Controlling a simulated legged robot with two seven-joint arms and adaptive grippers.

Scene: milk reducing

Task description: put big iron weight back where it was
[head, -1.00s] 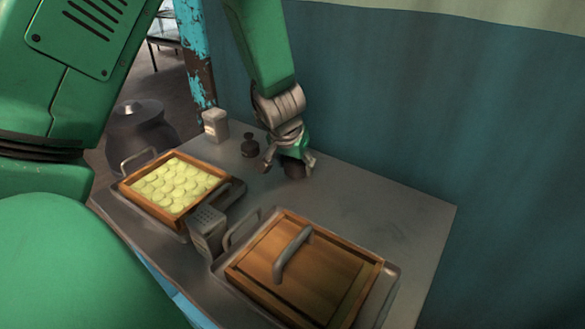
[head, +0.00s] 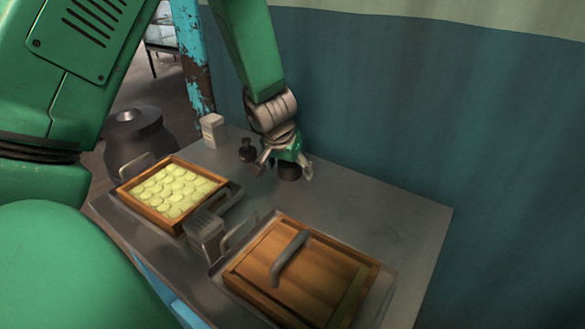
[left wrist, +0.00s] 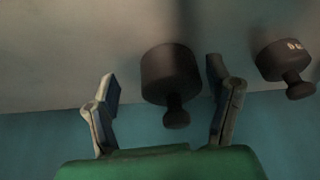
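The big dark iron weight (head: 290,172) stands on the grey table (head: 375,205) near the back wall. My left gripper (head: 286,174) is at it, with spread fingers on either side. In the left wrist view the big weight (left wrist: 170,75) lies between the open fingers (left wrist: 162,95), with gaps on both sides and its knob towards the palm. A smaller dark weight (head: 247,150) stands just left of the gripper; in the left wrist view it is at the right (left wrist: 280,60) with pale marks. My right gripper is not in view.
A wooden tray with pale round pieces (head: 170,192) is at the left. A wooden lid with a handle (head: 300,270) is in front. A grater (head: 206,235) stands between them. A white box (head: 213,131) stands at the back. The table's right side is clear.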

